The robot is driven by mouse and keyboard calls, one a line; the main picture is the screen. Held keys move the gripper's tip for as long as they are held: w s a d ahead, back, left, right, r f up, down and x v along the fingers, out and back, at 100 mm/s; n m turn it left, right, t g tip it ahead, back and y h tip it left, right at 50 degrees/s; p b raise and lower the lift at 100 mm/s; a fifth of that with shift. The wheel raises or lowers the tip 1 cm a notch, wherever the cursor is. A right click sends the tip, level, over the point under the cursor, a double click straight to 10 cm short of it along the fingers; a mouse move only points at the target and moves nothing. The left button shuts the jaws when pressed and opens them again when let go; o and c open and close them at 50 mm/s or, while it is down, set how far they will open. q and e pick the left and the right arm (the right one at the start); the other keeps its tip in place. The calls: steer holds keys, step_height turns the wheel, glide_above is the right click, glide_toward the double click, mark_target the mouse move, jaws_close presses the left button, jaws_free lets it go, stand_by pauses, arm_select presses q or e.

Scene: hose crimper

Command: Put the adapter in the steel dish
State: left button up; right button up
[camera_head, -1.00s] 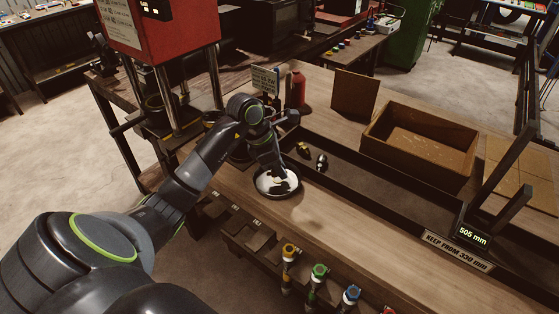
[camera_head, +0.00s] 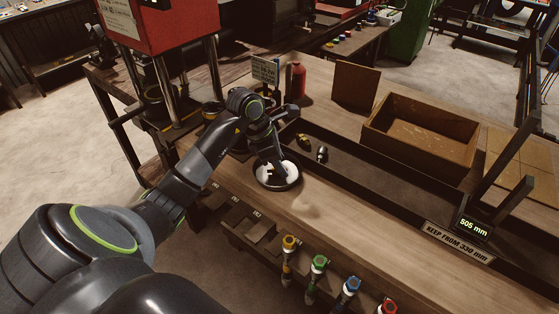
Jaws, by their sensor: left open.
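The steel dish (camera_head: 292,170), round with a dark rim and a bright inside, sits on the wooden bench near its front edge. My left gripper (camera_head: 277,169) is open and points down over the dish, its fingers covering part of the inside. Dark shapes show in the dish, but I cannot tell fingers, shadow and any small part there from one another. A brass-coloured fitting (camera_head: 304,141) and a dark fitting with a bright end (camera_head: 321,154) lie in the long dark tray behind the dish. I cannot tell which thing is the adapter. My right gripper is out of view.
A wooden box (camera_head: 421,150) stands behind the tray (camera_head: 372,178) at the right. A red bottle (camera_head: 298,79) and a small sign (camera_head: 265,70) stand behind the gripper. A red press (camera_head: 160,28) stands at the left. Bare bench (camera_head: 335,215) lies right of the dish.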

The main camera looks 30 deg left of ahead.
arm_select(q)
steer(key=shift+r, duration=0.2)
step_height(320, 180, up, 7)
steer(key=p, duration=0.3)
steer(key=shift+f, duration=0.1)
steer(key=shift+f, duration=0.1)
stand_by(0.3)
